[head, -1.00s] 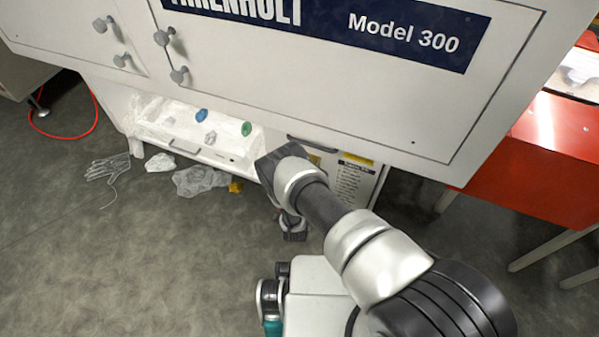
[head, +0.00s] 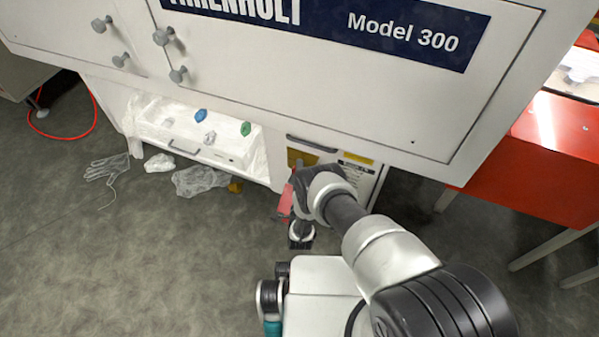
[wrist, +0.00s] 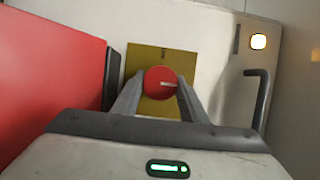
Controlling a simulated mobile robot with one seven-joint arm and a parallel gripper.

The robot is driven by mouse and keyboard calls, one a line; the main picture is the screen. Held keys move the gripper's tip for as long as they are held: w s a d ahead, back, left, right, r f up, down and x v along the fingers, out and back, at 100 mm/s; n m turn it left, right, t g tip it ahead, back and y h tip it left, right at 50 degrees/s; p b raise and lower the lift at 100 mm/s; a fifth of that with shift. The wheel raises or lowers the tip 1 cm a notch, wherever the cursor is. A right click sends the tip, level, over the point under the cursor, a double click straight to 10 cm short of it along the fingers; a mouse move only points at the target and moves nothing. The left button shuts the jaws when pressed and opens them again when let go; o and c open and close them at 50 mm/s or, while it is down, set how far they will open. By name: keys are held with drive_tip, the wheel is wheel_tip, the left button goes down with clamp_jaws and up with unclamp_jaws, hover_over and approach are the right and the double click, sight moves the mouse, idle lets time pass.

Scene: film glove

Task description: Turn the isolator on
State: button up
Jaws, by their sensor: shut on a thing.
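The isolator is a round red knob (wrist: 161,82) with a pale pointer mark that points to the right in the wrist view. It sits on a yellow plate (wrist: 146,58). My gripper (wrist: 160,84) is shut on the knob, with one finger on each side of it. In the head view, part of a yellow plate (head: 300,157) shows on the lower cabinet front, while the knob and fingertips are hidden behind my arm.
A red panel (wrist: 55,90) stands close at the left in the wrist view. A bar handle (wrist: 260,98) and lit lamp (wrist: 258,41) are at right. In the head view, a cabinet (head: 300,80) overhangs. Plastic bags (head: 200,181) and a glove (head: 107,168) lie on the floor.

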drive_tip(key=shift+w+r, duration=0.1)
drive_tip(key=shift+c, duration=0.2)
drive_tip(key=o, duration=1)
drive_tip(key=shift+o, duration=0.2)
